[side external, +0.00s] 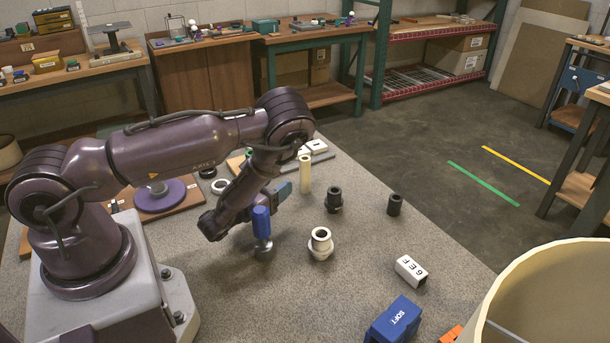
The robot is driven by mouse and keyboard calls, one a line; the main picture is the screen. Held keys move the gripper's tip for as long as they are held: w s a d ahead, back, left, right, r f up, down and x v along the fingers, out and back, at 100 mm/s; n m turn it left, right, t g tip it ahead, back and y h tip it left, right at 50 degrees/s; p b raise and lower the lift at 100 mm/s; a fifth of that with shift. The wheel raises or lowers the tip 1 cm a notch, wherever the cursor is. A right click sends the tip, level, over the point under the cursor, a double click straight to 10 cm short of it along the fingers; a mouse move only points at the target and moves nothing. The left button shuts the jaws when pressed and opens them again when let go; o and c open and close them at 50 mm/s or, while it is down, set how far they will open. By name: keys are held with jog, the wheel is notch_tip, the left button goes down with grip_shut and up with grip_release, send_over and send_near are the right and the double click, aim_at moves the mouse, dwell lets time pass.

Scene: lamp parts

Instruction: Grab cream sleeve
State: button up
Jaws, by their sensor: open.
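The cream sleeve (305,173) is a narrow, upright tube with an open top, standing on the grey speckled worktop (370,270). My gripper (275,200) is low over the worktop, just left of the sleeve in the picture, at the end of my bent arm.
A cream ringed socket (320,244), a black socket (334,200) and a small black cylinder (395,205) stand nearby. A white lettered block (411,271), a blue block (394,322) and a large cream shade (545,290) are at front right. The worktop between them is clear.

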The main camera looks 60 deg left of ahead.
aim_at(301, 166)
jog(key=x, duration=0.6)
jog(key=shift+w+a, duration=0.15)
jog(key=shift+w, duration=0.2)
jog(key=shift+x, duration=3.05)
jog(key=shift+f, duration=0.15)
jog(key=c, duration=1)
